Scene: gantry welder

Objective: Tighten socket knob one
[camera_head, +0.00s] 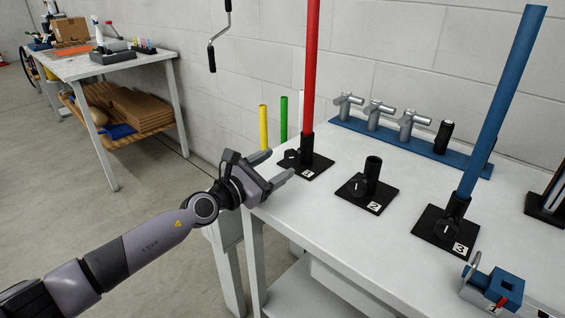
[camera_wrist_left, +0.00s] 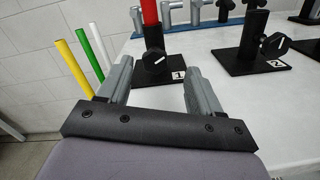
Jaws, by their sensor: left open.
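Socket one (camera_head: 307,157) is a black post on a black base plate labelled 1, at the left end of the white table. A tall red tube (camera_head: 311,70) stands upright in it. Its black knob (camera_head: 292,156) sticks out on the left side of the post. In the left wrist view the knob (camera_wrist_left: 155,62) faces the camera, with a white mark on it. My left gripper (camera_head: 275,168) is open and empty at the table's left edge, pointing at the knob. In the wrist view the knob appears between the two fingers, just beyond their tips, apparently not touched.
Socket two (camera_head: 372,178) is empty. Socket three (camera_head: 455,215) holds a tilted blue tube (camera_head: 500,100). A blue rack (camera_head: 400,140) with grey fittings lies along the wall. Yellow, green and white tubes (camera_head: 264,127) stand behind the gripper. A blue device (camera_head: 492,290) sits front right.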

